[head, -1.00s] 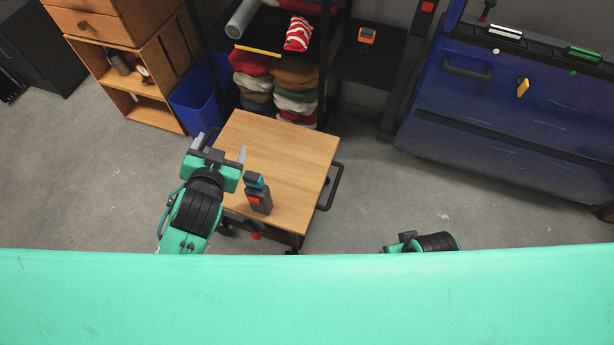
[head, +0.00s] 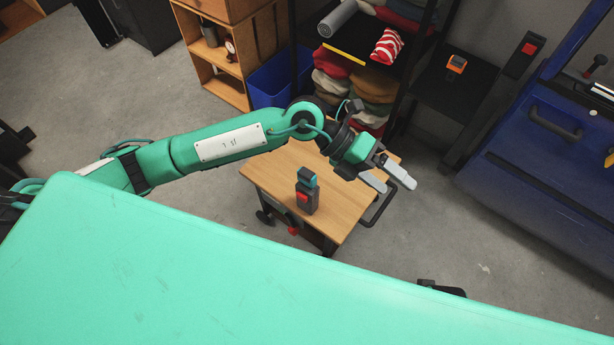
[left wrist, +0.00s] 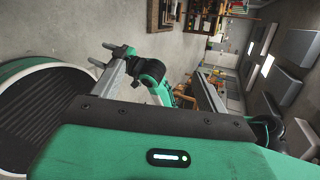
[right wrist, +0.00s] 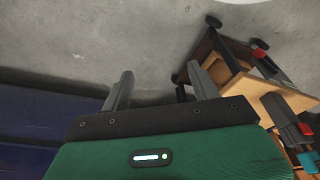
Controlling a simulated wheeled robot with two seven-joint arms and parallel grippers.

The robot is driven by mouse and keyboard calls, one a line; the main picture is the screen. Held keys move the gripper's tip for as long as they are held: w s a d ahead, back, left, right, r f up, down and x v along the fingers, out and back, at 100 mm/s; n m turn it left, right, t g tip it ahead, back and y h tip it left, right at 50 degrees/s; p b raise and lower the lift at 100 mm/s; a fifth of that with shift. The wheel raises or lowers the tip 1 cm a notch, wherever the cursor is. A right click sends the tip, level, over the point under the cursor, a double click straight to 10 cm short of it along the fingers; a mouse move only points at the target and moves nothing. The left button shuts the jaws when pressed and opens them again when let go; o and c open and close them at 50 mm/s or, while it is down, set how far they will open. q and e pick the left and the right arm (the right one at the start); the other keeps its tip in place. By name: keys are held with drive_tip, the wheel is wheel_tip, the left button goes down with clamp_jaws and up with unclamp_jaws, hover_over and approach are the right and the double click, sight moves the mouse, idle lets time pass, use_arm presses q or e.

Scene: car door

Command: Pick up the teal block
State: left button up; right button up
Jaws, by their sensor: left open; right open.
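The teal block (head: 307,177) sits on top of a small dark stack with a red part (head: 303,196), on the wooden cart top (head: 270,177). It also shows at the lower right corner of the right wrist view (right wrist: 308,160), partly cut off. My left gripper (head: 390,180) is open and empty, above the cart's right edge, to the right of the block. Its spread fingers show in the left wrist view (left wrist: 162,95). My right gripper (right wrist: 160,88) is open and empty, with bare floor between its fingers; the head view shows only a bit of that arm.
The cart has a dark handle (head: 380,205) on its right. A black shelf with folded cloths (head: 335,90) and a blue bin (head: 283,80) stand behind it. A blue car door (head: 550,150) is at the right. The floor between cart and door is clear.

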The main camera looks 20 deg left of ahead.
use_arm(q)
drive_tip(key=w+a+f+y, duration=0.4)
drive_tip(key=a+f+y, duration=0.2)
drive_tip(key=a, duration=0.1)
drive_tip(key=t+y, duration=0.2)
drive_tip(key=y, duration=0.4)
approach(306, 173)
wheel_tip(306, 173, down, 5)
drive_tip(key=shift+s+d+f, duration=0.1)
drive_tip(key=shift+s, duration=0.05)
wheel_tip(306, 173, down, 5)
drive_tip(key=shift+d, duration=0.15)
use_arm(e)
drive_tip(key=f, duration=0.4)
drive_tip(key=shift+s+a+f, duration=0.2)
drive_tip(key=shift+s+f, duration=0.1)
drive_tip(key=shift+s, duration=0.05)
use_arm(q)
drive_tip(key=shift+c, duration=0.5)
drive_tip(key=c, duration=1)
use_arm(e)
drive_tip(key=shift+w+r, duration=0.15)
